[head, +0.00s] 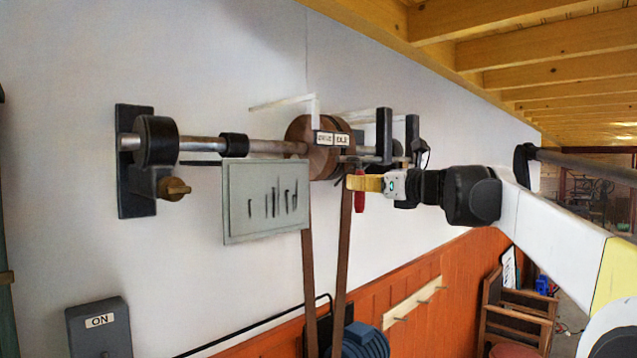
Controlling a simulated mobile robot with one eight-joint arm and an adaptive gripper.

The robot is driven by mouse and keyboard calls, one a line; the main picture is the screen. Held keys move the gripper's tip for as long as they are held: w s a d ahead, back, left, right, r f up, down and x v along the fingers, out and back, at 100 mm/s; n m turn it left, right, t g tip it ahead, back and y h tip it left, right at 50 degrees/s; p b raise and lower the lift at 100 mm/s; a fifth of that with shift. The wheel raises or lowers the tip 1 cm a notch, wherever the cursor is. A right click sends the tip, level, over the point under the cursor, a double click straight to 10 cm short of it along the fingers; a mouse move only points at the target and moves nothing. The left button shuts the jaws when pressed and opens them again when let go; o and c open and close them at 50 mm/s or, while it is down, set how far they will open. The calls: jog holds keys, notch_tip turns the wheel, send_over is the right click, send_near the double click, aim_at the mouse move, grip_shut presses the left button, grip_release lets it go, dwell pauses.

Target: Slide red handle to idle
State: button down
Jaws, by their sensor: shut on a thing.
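The red handle (360,195) hangs upright below the shaft, just right of the brown belt pulleys (305,134). My gripper (356,183) reaches in from the right and is shut on the upper part of the red handle. Its yellow finger pad covers part of the handle. Above it are two white labels, the right one reading IDLE (342,138); the left label (324,138) is too blurred to read surely. The handle is below and a little right of the IDLE label.
A steel shaft (270,146) runs along the white wall. A grey panel (265,200) hangs left of the handle. Brown belts (308,260) run down to a blue motor (363,341). A grey ON box (99,330) is at lower left. Black brackets (384,135) stand behind my wrist.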

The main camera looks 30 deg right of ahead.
jog(key=c, duration=1.2)
grip_release()
jog(key=shift+d, duration=0.35)
jog(key=shift+s+a, duration=0.1)
jog(key=shift+s, duration=0.05)
jog(key=shift+s, duration=0.35)
jog(key=s, duration=0.3)
jog(key=s+d, duration=0.1)
jog(key=s, duration=0.3)
jog(key=s+d, duration=0.1)
jog(key=s, duration=0.3)
jog(key=shift+d, duration=0.2)
